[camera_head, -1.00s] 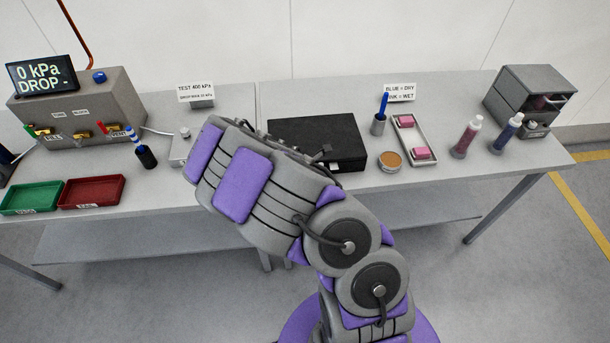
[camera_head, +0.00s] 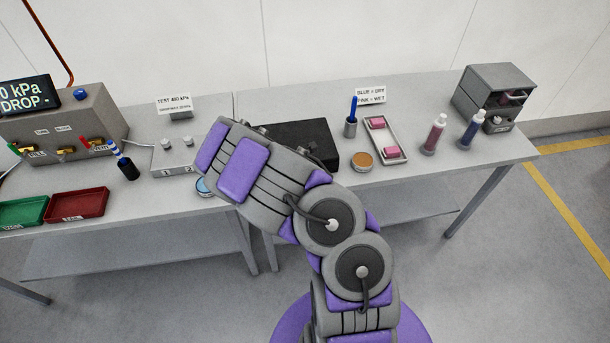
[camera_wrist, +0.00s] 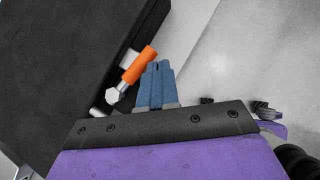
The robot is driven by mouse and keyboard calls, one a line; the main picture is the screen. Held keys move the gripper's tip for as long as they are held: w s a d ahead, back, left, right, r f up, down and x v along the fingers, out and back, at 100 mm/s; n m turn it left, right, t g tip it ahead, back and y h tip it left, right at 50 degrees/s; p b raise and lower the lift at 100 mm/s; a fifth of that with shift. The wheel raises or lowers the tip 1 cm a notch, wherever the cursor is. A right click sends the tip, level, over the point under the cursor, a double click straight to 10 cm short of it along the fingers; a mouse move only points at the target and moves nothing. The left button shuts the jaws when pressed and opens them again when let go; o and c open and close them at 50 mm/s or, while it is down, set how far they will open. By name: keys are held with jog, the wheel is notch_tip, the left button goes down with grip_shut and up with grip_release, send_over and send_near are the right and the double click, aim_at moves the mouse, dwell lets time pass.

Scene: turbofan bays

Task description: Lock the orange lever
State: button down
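The orange lever (camera_wrist: 138,65) shows in the wrist view, tilted, with a pale metal knob at its lower end. It sits by the edge of a black case (camera_wrist: 70,60). My gripper (camera_wrist: 158,68) has two blue fingers lying side by side, shut with nothing seen between them. The fingertips are just right of the lever; whether they touch it I cannot tell. In the head view the black case (camera_head: 318,140) is partly behind my arm. The lever and my gripper are hidden there.
A grey box with two knobs (camera_head: 178,160) and a blue round tin (camera_head: 203,187) are left of my arm. A round orange-topped tin (camera_head: 363,161), a tray with pink blocks (camera_head: 397,150) and two bottles (camera_head: 436,135) stand right of the case. The floor in front is clear.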

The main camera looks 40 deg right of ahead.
jog(key=shift+w+d, duration=0.1)
jog(key=shift+d, duration=0.45)
jog(key=shift+w+d, duration=0.1)
dwell(0.4)
jog(key=s+a+r+p, duration=0.2)
jog(key=s+a+r, duration=0.2)
jog(key=s+r, duration=0.4)
jog(key=shift+s+a+r, duration=0.2)
jog(key=shift+s+a, duration=0.15)
jog(key=shift+s, duration=0.15)
dwell(0.3)
